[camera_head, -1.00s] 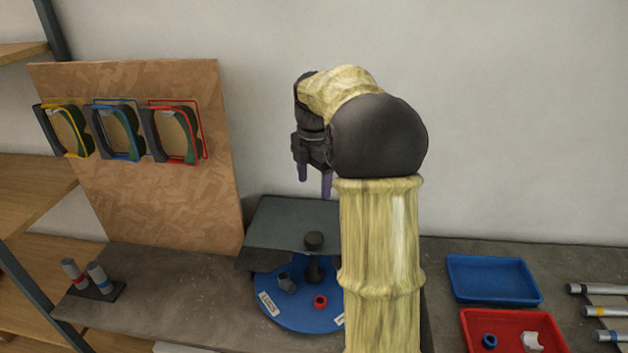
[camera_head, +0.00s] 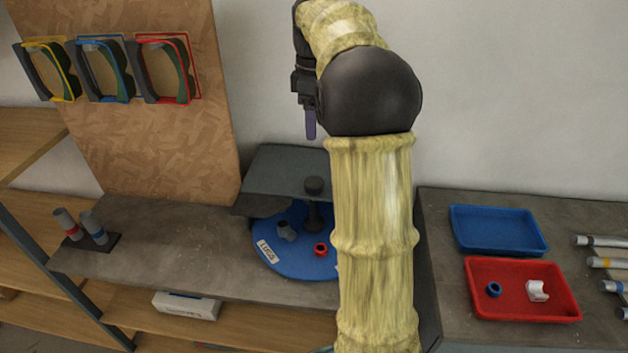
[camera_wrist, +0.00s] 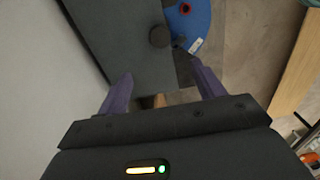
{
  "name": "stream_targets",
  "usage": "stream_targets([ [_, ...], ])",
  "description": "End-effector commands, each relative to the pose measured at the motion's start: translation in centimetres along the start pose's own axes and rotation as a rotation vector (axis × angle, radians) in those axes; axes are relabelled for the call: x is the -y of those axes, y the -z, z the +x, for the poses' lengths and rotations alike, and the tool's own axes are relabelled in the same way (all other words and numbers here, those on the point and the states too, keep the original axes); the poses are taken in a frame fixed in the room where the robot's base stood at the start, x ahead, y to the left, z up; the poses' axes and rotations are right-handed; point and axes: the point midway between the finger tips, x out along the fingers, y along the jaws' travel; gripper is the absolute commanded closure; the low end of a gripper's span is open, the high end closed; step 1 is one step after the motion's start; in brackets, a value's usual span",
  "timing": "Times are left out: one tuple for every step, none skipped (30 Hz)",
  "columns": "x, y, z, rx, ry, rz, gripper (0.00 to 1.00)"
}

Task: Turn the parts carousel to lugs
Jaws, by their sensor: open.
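The parts carousel is a round blue turntable (camera_head: 285,262) on the bench, with a dark cover plate (camera_head: 285,172) over its back part and a dark knob (camera_head: 314,186) on a post. A white label reading LUGS (camera_head: 267,251) faces the front left of the disc. A grey part (camera_head: 286,231) and a red ring (camera_head: 320,249) sit on it. My arm hides its right side. My gripper (camera_head: 310,124) is open and empty, above the cover plate. In the wrist view, the knob (camera_wrist: 160,37) shows beyond the spread purple fingers (camera_wrist: 162,90).
A blue tray (camera_head: 497,249) and a red tray (camera_head: 470,296) holding a blue ring and a pale part stand at right, beside several banded tubes (camera_head: 607,263). A board (camera_head: 135,140) with hanging framed items stands behind left. Two banded cylinders stand in a dark holder (camera_head: 95,244) at far left.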

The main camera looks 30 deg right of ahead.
Motion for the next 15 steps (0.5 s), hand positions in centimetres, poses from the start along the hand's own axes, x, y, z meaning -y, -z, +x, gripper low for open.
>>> stream_targets([
  [0.0,0.0,0.1,0.0,0.001,0.0,0.32],
  [0.0,0.0,0.2,0.0,0.001,-0.001,0.32],
  [0.0,0.0,0.4,0.0,0.001,-0.001,0.32],
  [0.0,0.0,0.6,0.0,0.001,-0.001,0.32],
  [0.0,0.0,0.9,0.0,0.002,-0.001,0.32],
  [0.0,0.0,1.3,0.001,0.003,-0.001,0.32],
  [0.0,0.0,1.7,0.001,0.003,-0.001,0.32],
  [0.0,0.0,2.1,0.001,0.003,-0.001,0.32],
  [0.1,0.0,2.7,0.001,0.004,-0.001,0.32],
  [0.1,0.0,3.2,0.001,0.004,-0.001,0.32],
  [0.1,0.0,3.7,0.001,0.004,-0.001,0.32],
  [0.1,0.0,4.4,0.001,0.004,-0.001,0.32],
  [0.1,0.0,4.9,0.001,0.004,-0.001,0.32],
  [0.1,0.0,5.5,0.001,0.005,-0.001,0.32],
  [0.1,0.0,6.2,0.001,0.004,-0.001,0.32],
])
